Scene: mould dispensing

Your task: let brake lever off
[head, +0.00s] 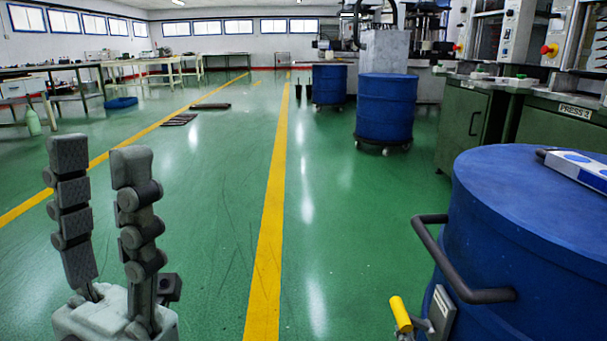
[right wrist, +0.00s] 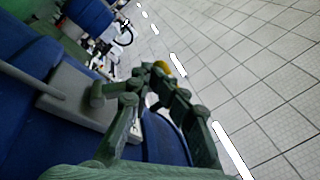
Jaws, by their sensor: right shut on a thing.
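The brake lever (head: 400,315) is a short rod with a yellow grip. It stands at the lower edge of the head view, beside the near blue drum (head: 540,240). Its grip tilts up to the left, next to a grey bracket (head: 441,313) on the drum's side. In the right wrist view, my right gripper (right wrist: 155,76) is closed on the lever, and a bit of the yellow grip (right wrist: 179,68) shows past its fingers. The rest of the lever is hidden there. My left gripper (head: 97,165) is empty, its fingers upright and apart, far left of the drum.
A dark tube handle (head: 465,285) sticks out from the near drum, and a blue-and-white box (head: 580,168) lies on its lid. More blue drums (head: 387,105) on wheels stand farther back. Green press cabinets (head: 470,125) line the right.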

